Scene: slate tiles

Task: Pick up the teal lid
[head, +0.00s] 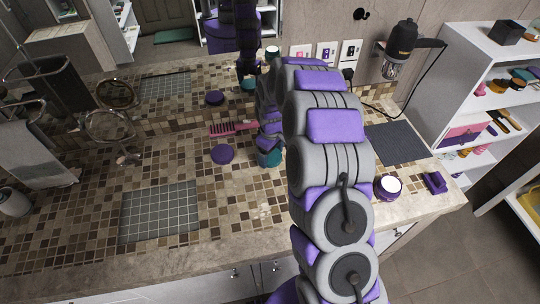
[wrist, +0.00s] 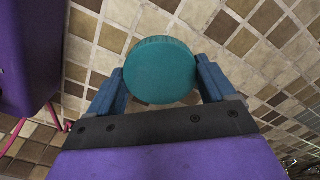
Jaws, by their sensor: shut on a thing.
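The teal lid (wrist: 160,70) is a round disc between the two blue fingers of my gripper (wrist: 160,80) in the wrist view, one finger against each side. My gripper is shut on it. In the head view my gripper (head: 268,142) is over the tiled counter, partly hidden by my arm, with teal (head: 270,158) showing just below it. I cannot tell whether the lid touches the counter or anything beneath it.
A purple disc (head: 222,153) and a pink comb (head: 233,128) lie left of my gripper. A purple jar with a white top (head: 388,188) and a small purple item (head: 434,182) stand right. A grey grid mat (head: 160,211) lies front left. The mirror behind reflects the counter.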

